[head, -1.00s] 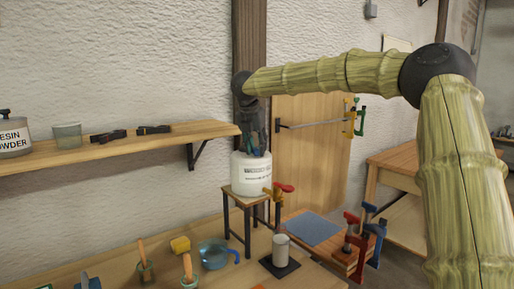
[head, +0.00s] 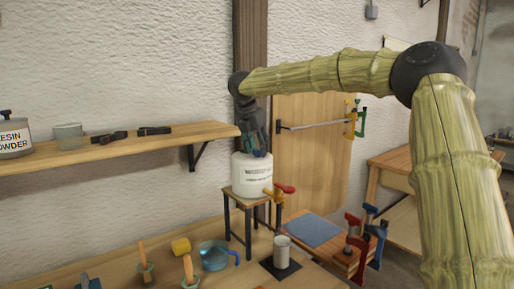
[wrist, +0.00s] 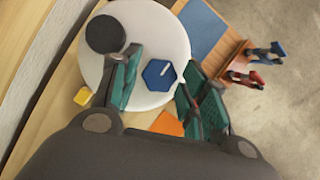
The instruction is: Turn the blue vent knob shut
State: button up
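The blue vent knob (wrist: 158,74) is a six-sided knob with a short white mark, on top of a white round container (head: 250,178). In the wrist view the container's white top (wrist: 150,22) also carries a black round cap (wrist: 105,34). My gripper (wrist: 163,64) is open, with its green-padded fingers on either side of the knob. Gaps show between the knob and both fingers. In the head view my gripper (head: 257,143) points down just over the container's top and hides the knob there.
A grey cup (head: 282,250) stands on a black pad below. A wooden shelf (head: 110,150) is left of my gripper. A wooden post (head: 250,45) rises behind.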

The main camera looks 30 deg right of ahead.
dwell(0.3)
jog(key=v, duration=1.2)
jog(key=shift+f, duration=0.1)
